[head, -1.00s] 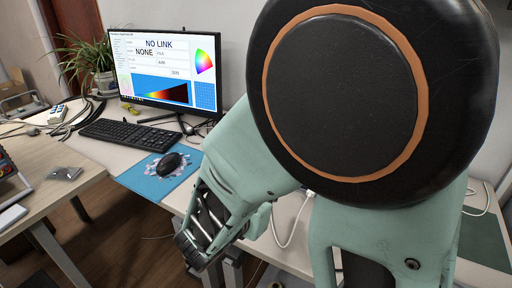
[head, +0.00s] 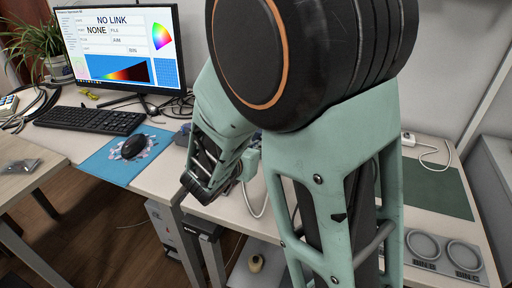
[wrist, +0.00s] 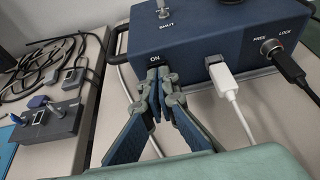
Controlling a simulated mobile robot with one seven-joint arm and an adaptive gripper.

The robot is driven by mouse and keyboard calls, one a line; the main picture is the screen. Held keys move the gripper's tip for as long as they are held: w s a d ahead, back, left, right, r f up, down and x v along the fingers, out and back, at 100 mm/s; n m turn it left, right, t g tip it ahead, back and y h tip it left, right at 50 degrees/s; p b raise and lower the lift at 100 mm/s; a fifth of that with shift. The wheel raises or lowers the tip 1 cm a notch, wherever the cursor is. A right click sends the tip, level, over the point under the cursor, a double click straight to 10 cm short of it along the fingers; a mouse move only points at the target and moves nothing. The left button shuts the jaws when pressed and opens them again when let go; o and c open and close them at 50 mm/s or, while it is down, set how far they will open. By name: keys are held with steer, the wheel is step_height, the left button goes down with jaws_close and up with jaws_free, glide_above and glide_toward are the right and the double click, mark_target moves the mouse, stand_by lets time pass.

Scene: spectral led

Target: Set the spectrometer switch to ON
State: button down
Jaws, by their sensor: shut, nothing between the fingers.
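The spectrometer, a dark blue box (wrist: 215,45), fills the upper part of the wrist view. Its front face carries an "ON" label at the left and a "SHUT" label on top beside a small metal toggle (wrist: 163,9). My gripper (wrist: 160,78) is shut and empty, its fingertips at the front face just below the "ON" label. The power switch is hidden behind the fingertips, so its position does not show. I cannot tell whether the fingertips touch it. In the head view my arm covers most of the spectrometer.
A white plug and cable (wrist: 231,95) and a black cable (wrist: 291,66) by a "FREE/LOCK" ring enter the box right of my gripper. A grey switch box (wrist: 47,121) lies left. The monitor (head: 120,48) reads "NO LINK" and "NONE".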

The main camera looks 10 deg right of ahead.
steer(key=shift+w+d+r+g+y+p, duration=0.35)
steer(key=shift+r+g+p, duration=0.2)
steer(key=shift+p, duration=1.3)
steer(key=g+p, duration=0.1)
steer(key=p, duration=0.1)
steer(key=shift+w+d+r+y+p, duration=0.1)
steer(key=shift+w+y+p, duration=0.1)
steer(key=shift+y+p, duration=0.1)
steer(key=shift+w, duration=0.2)
steer(key=shift+d+r+p, duration=0.1)
steer(key=shift+r+p, duration=0.55)
steer(key=shift+r, duration=0.15)
